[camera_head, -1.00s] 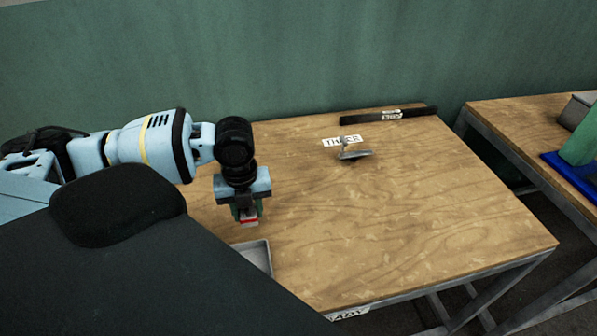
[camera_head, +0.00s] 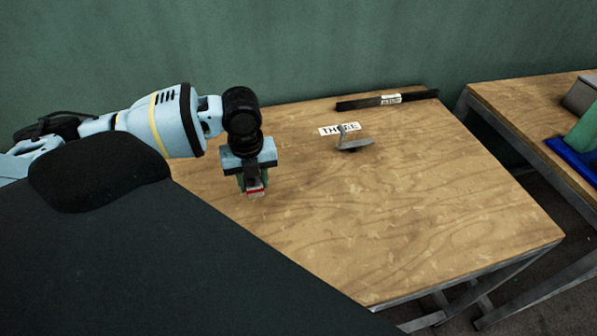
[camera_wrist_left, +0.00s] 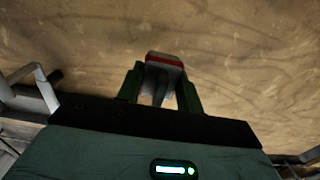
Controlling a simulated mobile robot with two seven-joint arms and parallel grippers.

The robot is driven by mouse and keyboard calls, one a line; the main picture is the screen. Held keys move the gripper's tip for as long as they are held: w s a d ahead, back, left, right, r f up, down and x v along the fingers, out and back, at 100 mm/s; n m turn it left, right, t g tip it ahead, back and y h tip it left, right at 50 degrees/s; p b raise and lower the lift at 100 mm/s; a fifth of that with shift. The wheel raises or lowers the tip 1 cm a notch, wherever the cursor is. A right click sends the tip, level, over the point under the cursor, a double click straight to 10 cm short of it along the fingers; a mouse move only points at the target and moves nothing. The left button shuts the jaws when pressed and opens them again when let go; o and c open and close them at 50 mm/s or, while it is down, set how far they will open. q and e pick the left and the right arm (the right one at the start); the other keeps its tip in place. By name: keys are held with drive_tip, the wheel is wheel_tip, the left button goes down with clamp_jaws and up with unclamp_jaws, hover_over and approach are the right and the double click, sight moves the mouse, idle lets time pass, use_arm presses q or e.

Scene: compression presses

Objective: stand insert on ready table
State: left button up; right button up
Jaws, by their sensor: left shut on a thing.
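My left gripper (camera_head: 254,188) is over the left part of the wooden table (camera_head: 430,220), pointing down. It is shut on a small grey-and-white piece with a red band, which I take to be the insert (camera_head: 257,191). In the left wrist view the insert (camera_wrist_left: 164,62) is between the two green fingers (camera_wrist_left: 160,90), with the wood behind it. I cannot tell whether it touches the tabletop. My right gripper is not in view.
A grey metal piece with an upright stem (camera_head: 355,144) is on the table by a white printed label (camera_head: 339,129). A black bar (camera_head: 385,100) lies along the back edge. The middle and right of the table are clear. Another table (camera_head: 510,105) stands at right, across a gap.

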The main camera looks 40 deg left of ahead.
use_arm(q)
hover_over(299, 180)
drive_tip(key=shift+s+a+f, duration=0.1)
drive_tip(key=shift+s+f, duration=0.05)
drive_tip(key=shift+f, duration=0.4)
drive_tip(key=shift+w+f+b, duration=0.2)
drive_tip(key=shift+f+b, duration=0.1)
drive_tip(key=shift+f, duration=1.5)
drive_tip(key=shift+f, duration=0.15)
drive_tip(key=o, duration=1.1)
wheel_tip(299, 180, up, 12)
drive_tip(key=shift+r+p, duration=0.15)
drive_tip(key=shift+p, duration=0.2)
